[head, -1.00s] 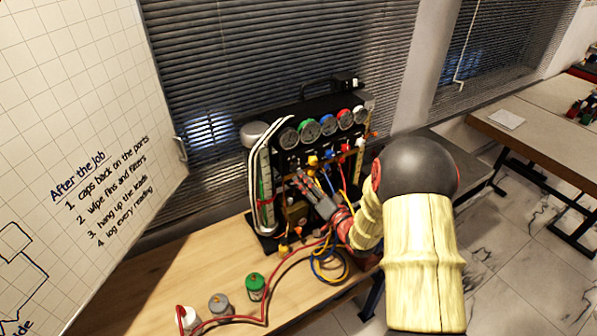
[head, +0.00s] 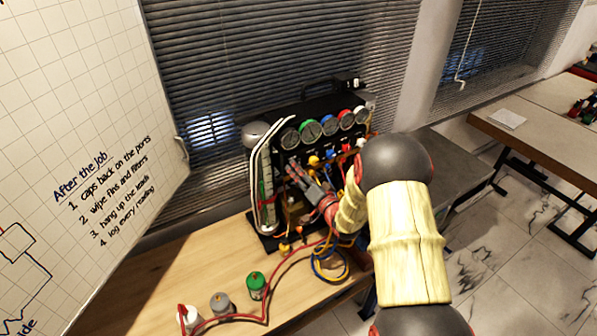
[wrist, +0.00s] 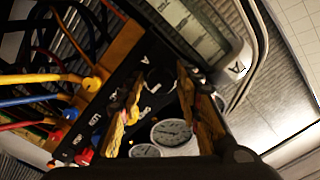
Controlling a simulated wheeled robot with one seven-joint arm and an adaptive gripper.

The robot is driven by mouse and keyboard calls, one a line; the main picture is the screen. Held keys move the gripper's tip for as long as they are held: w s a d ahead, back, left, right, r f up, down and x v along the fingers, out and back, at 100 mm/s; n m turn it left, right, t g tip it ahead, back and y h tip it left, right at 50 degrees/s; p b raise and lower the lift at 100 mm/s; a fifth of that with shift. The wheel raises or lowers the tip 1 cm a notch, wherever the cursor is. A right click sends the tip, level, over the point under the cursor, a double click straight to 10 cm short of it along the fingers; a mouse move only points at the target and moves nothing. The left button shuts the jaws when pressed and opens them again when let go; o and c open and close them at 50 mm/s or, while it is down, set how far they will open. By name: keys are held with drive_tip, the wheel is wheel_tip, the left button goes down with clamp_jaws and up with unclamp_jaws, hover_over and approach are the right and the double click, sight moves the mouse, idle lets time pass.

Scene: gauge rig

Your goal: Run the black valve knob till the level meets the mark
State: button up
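The gauge rig (head: 322,108) is a black panel standing on the bench. My gripper (head: 293,170) is in front of its left part, close to the panel. In the wrist view my gripper (wrist: 160,82) has its two fingers apart. A dark round knob (wrist: 160,78), seemingly the black valve knob, shows between the fingertips; contact cannot be told. The upright level tube (head: 265,185) is at the rig's left edge, and its scale also shows in the wrist view (wrist: 190,24). The liquid level and the mark are too small to read.
A row of round gauges (head: 328,125) runs along the panel's top. Yellow, blue and red hoses (wrist: 45,98) hang beside my gripper. A green canister (head: 256,284) and a grey one (head: 220,304) stand on the bench (head: 185,270), with a red hose near them.

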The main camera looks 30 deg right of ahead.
clamp_jaws()
drive_tip(key=shift+f+n+b, duration=0.1)
drive_tip(key=shift+n+b, duration=0.2)
drive_tip(key=shift+b, duration=0.35)
drive_tip(key=n+b, duration=1.7)
drive_tip(key=b, duration=0.7)
drive_tip(key=shift+n, duration=0.3)
drive_tip(key=shift+o, duration=1.2)
unclamp_jaws()
